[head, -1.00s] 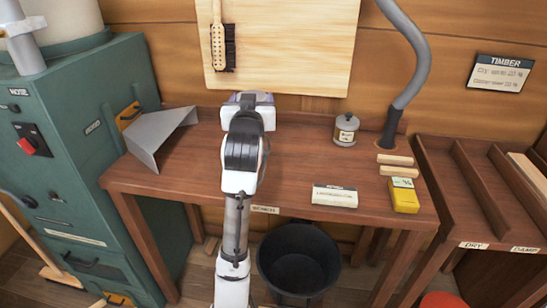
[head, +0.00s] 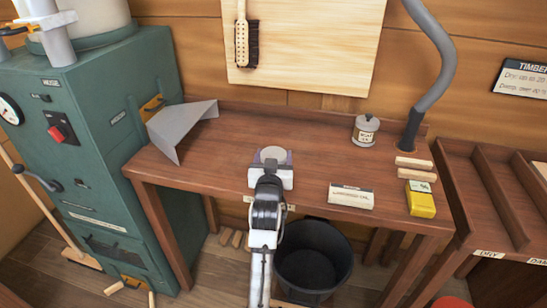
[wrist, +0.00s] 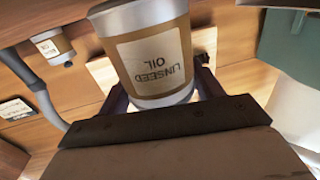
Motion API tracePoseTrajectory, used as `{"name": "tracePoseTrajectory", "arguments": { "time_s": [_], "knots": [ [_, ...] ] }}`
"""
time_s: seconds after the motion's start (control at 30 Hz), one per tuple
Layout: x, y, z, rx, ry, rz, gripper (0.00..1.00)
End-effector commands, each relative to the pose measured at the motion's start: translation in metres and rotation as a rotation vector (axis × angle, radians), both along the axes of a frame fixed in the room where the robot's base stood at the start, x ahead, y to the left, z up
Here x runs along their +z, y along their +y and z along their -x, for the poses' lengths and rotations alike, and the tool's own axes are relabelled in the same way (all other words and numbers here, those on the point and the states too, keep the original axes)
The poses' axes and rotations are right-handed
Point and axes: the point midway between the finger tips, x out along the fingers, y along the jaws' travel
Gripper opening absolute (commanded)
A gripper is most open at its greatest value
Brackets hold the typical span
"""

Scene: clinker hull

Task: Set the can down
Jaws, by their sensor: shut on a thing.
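My gripper (head: 272,166) is over the front part of the wooden bench (head: 235,140), left of its middle. It is shut on the can (wrist: 155,55), which has a tan label reading "LINSEED OIL" and grey metal ends. The label is upside down in the wrist view, as are the surroundings, so the can looks roughly upright. In the head view only the can's round pale top (head: 272,154) shows between the fingers. I cannot tell whether its base touches the bench. A small card (head: 350,196), seemingly reading "LINSEED OIL", lies at the bench's front edge, right of the gripper.
A second, lidded can (head: 365,130) stands at the back right by a grey hose (head: 432,75). Wood blocks (head: 415,168) and a yellow box (head: 420,199) are at the right end. A grey chute (head: 182,127) is at the left. A black bin (head: 312,262) stands below.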

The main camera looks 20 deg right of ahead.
Motion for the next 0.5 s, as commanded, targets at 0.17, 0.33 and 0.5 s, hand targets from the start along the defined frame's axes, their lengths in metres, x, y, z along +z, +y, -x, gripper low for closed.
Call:
{"name": "tracePoseTrajectory", "arguments": {
  "time_s": [0.17, 0.33, 0.5],
  "knots": [
    [-0.0027, 0.0003, 0.0003, 0.000, -0.006, 0.002, 0.30],
    [-0.0035, 0.0002, 0.0002, 0.000, -0.005, 0.001, 0.30],
    [-0.0073, 0.0002, 0.0002, 0.000, -0.002, 0.001, 0.74]
  ]
}}
